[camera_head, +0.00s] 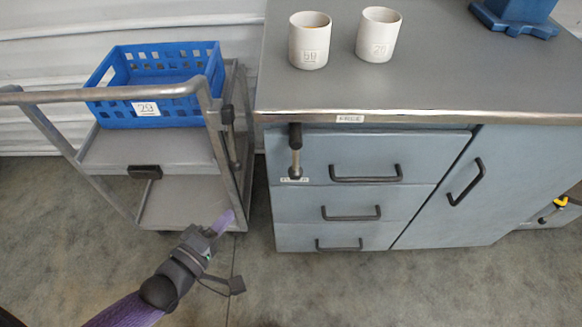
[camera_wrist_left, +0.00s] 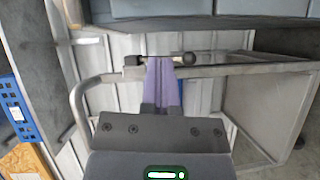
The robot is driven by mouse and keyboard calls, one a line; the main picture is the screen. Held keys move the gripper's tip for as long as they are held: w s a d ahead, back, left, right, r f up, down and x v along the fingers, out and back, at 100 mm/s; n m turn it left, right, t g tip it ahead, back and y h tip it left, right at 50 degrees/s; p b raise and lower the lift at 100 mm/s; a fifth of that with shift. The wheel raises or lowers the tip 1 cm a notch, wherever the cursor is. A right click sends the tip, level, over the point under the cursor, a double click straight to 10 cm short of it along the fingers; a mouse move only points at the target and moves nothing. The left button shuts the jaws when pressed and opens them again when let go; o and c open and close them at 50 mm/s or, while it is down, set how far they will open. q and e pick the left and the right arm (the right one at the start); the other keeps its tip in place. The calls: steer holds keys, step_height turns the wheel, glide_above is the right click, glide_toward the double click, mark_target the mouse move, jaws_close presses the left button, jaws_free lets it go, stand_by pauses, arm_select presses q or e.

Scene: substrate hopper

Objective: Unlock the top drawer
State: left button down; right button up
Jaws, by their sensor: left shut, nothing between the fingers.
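The top drawer (camera_head: 400,152) is the uppermost of three in the grey-blue cabinet and looks closed. A lever (camera_head: 295,150) with a dark upper end and a ball at its lower end hangs down over the drawer's left part, above a small label. My left gripper (camera_head: 226,220) is shut and empty, in front of the trolley's lower right side, left of and below the drawer, apart from it. In the left wrist view its purple fingers (camera_wrist_left: 162,84) are together; a rod with dark ends (camera_wrist_left: 188,58) shows just past their tips. My right gripper is out of view.
The grey trolley (camera_head: 150,150) stands left of the cabinet, with a blue crate (camera_head: 142,107) on top and a similar hanging lever (camera_head: 231,138) on its right side. Two white cups (camera_head: 310,40) stand on the worktop (camera_head: 440,60). The floor before the drawers is clear.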

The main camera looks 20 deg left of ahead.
mark_target(296, 160)
arm_select(q)
steer(key=shift+w+d+r+n+t+h, duration=0.2)
steer(key=shift+w+d+r+h, duration=0.1)
steer(key=shift+r, duration=0.35)
steer(key=shift+w+d+r+n+t+h, duration=0.2)
steer(key=shift+w+r+h, duration=0.1)
steer(key=shift+r, duration=0.3)
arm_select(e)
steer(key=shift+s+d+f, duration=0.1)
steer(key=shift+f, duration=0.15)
arm_select(q)
steer(key=d+b+x, duration=0.1)
steer(key=b+x, duration=0.1)
steer(key=x, duration=0.4)
steer(key=s+d+b+x, duration=0.1)
steer(key=b+x, duration=0.1)
steer(key=x, duration=0.5)
steer(key=shift+d+b, duration=0.3)
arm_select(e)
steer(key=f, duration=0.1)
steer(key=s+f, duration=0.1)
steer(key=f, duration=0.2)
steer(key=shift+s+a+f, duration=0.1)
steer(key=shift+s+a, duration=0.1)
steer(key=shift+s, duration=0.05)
arm_select(q)
steer(key=shift+f, duration=0.1)
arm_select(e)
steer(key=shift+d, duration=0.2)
